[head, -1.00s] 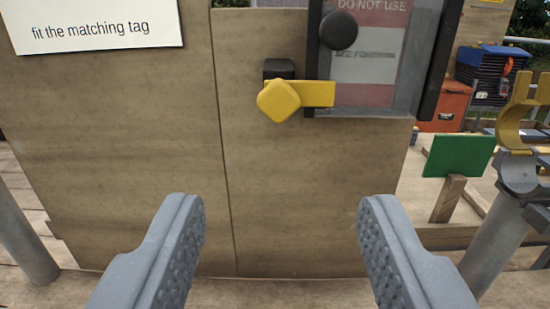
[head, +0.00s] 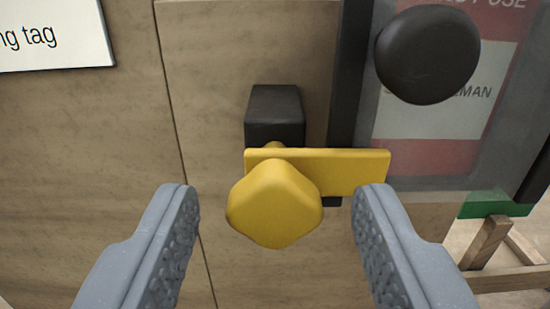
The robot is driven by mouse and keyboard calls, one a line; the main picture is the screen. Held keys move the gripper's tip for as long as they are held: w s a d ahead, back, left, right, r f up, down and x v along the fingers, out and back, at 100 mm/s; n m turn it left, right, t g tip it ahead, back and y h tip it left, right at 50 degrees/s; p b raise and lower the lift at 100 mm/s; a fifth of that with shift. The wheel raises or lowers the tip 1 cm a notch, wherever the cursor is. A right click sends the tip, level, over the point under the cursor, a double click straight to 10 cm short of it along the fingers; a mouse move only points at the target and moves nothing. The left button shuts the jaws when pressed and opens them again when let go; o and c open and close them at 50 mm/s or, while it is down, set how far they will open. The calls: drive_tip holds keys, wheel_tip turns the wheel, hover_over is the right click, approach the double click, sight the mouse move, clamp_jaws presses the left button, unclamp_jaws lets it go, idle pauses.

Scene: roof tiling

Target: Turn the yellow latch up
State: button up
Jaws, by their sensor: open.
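The yellow latch (head: 345,170) is a flat bar lying level and pointing right, with a rounded yellow knob (head: 274,204) at its left end. It is mounted by a black block (head: 275,115) on the wooden board. The bar reaches across the dark frame edge of the door. My gripper (head: 275,205) is open, with one finger on each side of the knob and clear gaps between. The right fingertip overlaps the bar's right end in the picture; I cannot tell whether they touch.
A red and white sign (head: 425,125) is behind the door pane. A white label (head: 60,35) is at upper left. A green panel (head: 497,205) on wooden legs stands at right.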

drive_tip(key=shift+w, duration=0.65)
